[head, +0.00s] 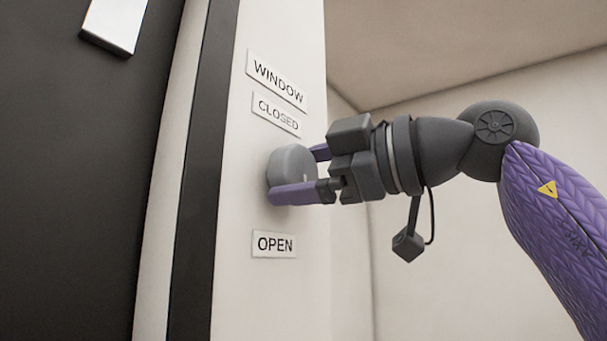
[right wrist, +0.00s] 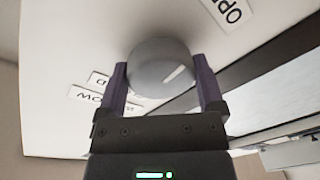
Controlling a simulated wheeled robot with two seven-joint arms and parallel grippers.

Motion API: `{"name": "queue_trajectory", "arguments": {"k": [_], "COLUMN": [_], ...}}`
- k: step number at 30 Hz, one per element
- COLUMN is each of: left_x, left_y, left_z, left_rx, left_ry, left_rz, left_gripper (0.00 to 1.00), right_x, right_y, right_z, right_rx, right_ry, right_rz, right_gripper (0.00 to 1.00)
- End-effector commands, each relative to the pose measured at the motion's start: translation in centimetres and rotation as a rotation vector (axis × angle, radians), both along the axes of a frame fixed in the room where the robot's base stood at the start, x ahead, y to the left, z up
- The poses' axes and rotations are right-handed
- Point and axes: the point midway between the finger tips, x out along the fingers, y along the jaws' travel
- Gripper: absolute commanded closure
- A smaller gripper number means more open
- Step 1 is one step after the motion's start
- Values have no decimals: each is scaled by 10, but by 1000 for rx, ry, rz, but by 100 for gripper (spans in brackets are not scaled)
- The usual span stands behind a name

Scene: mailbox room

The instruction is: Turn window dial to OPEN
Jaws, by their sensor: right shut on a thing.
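The round grey dial (head: 290,168) sticks out of the white wall panel between the CLOSED label (head: 276,114) above and the OPEN label (head: 273,244) below. My right gripper (head: 306,174) is shut on the dial, with one purple finger on each side of it. In the right wrist view, the dial (right wrist: 158,66) sits between the fingertips and shows a pale marker line on its face. The OPEN label (right wrist: 228,12) is at upper right there and the CLOSED label (right wrist: 103,80) at lower left. I cannot tell exactly where the marker points. My left gripper is not in view.
A WINDOW label (head: 277,79) is above the CLOSED label. A dark panel (head: 80,170) with a pale plate (head: 114,24) and a black vertical strip (head: 203,170) stand left of the dial. The space right of the white panel is open, with a plain wall behind.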

Motion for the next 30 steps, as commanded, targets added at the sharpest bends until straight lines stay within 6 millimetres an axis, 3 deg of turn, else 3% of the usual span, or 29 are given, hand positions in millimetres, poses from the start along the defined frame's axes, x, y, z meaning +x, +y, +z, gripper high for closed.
{"name": "queue_trajectory", "arguments": {"k": [11, 12, 13, 22, 30], "left_x": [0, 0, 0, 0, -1], "left_y": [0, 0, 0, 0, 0], "left_z": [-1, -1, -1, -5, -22], "left_rx": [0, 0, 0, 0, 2], "left_ry": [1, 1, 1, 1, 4], "left_rz": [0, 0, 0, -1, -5], "left_gripper": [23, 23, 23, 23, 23], "right_x": [1, 1, 1, -4, -36], "right_y": [1, 1, 1, -8, -67], "right_z": [-3, -3, -3, -2, -3], "right_rx": [-4, -3, -3, 1, 1], "right_ry": [11, 10, 10, 5, 5], "right_rz": [2, 2, 2, 1, -2], "right_gripper": [72, 5, 0, 0, 0]}}
